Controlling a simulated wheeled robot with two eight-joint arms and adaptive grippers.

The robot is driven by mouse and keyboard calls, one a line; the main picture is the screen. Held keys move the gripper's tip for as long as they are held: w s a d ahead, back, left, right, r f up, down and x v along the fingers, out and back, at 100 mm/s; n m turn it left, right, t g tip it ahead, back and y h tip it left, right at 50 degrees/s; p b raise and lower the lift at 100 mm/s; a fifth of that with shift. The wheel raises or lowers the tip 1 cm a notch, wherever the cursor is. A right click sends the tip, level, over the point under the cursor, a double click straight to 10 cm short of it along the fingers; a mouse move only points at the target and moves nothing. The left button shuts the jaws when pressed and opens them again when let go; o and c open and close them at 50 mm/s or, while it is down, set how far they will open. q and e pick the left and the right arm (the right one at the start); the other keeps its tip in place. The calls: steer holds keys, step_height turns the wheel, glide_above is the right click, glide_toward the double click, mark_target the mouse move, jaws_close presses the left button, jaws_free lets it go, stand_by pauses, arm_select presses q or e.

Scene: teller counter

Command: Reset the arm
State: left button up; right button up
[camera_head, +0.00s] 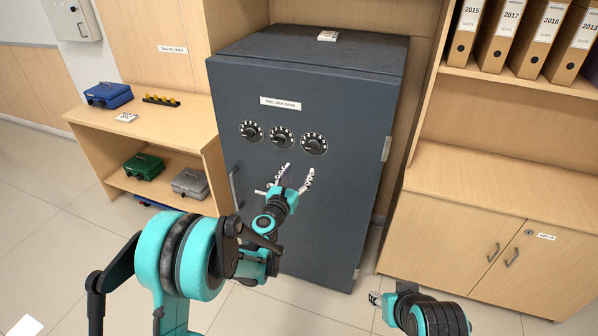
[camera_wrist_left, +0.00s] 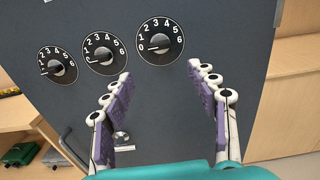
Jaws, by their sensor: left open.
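My left gripper (camera_head: 296,178) is open and empty in front of the dark grey safe (camera_head: 345,215), below its row of three black dials. The left dial (camera_head: 251,131), middle dial (camera_head: 281,137) and right dial (camera_head: 314,143) have white numbers. In the left wrist view the two fingers (camera_wrist_left: 160,82) are spread apart, with the right dial (camera_wrist_left: 160,41) beyond and between their tips. No finger visibly grips a dial. My right arm shows at the bottom right of the head view; part of its end (camera_head: 376,298) is visible, but its jaws are not clear.
The safe's handle (camera_head: 235,188) is left of my left gripper. A wooden shelf unit (camera_head: 150,128) with blue, green and grey cash boxes stands left. A wooden cabinet (camera_head: 470,225) stands right, with several binders above. Tiled floor lies in front.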

arm_select(q)
steer(key=shift+r, duration=0.1)
steer(key=s+r+m+g+h, duration=0.2)
steer(key=s+r+m+g, duration=0.35)
steer(key=s+m, duration=0.95)
steer(key=s+a+f+m+g+y, duration=0.2)
steer(key=s+a+m, duration=0.5)
steer(key=s, duration=0.5)
steer(key=s+a+f+m+g+y, duration=0.2)
steer(key=s+a+f+m+y, duration=0.3)
steer(key=s+m, duration=0.5)
steer(key=shift+s+a+f+m, duration=0.3)
steer(key=shift+s+a, duration=0.65)
steer(key=shift+s, duration=0.1)
steer(key=shift+g, duration=0.25)
